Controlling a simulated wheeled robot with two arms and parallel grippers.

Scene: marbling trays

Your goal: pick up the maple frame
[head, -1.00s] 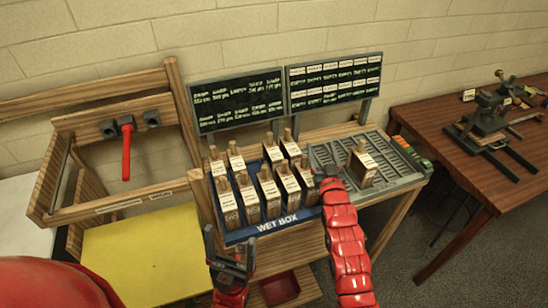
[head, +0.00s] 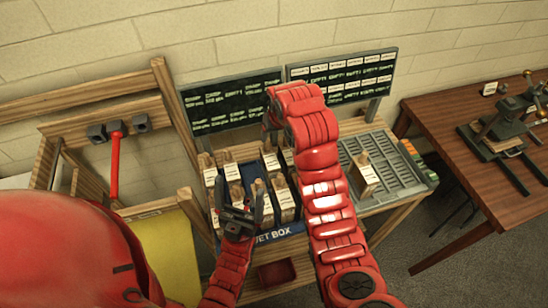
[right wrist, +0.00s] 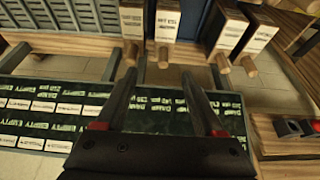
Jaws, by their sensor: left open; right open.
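Several wooden frames with handles and white labels stand in the blue wet box (head: 280,234); one is a frame (head: 284,201) near its front. Another frame (head: 365,178) stands on the grey slotted rack (head: 400,160). The labels are too small to read, so I cannot tell which frame is maple. My left gripper (head: 240,212) is open at the box's front left, in front of the frames. My right arm reaches over the box and hides part of it. In the right wrist view my right gripper (right wrist: 160,78) is open and empty, with several labelled frames (right wrist: 165,22) beyond its fingertips.
Two dark lettered boards stand behind the box, the left board (head: 225,103) and the right board (head: 352,76). A yellow panel (head: 172,255) lies at left below a wooden rack with a red handle (head: 115,165). A brown table (head: 450,125) with a press stands right.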

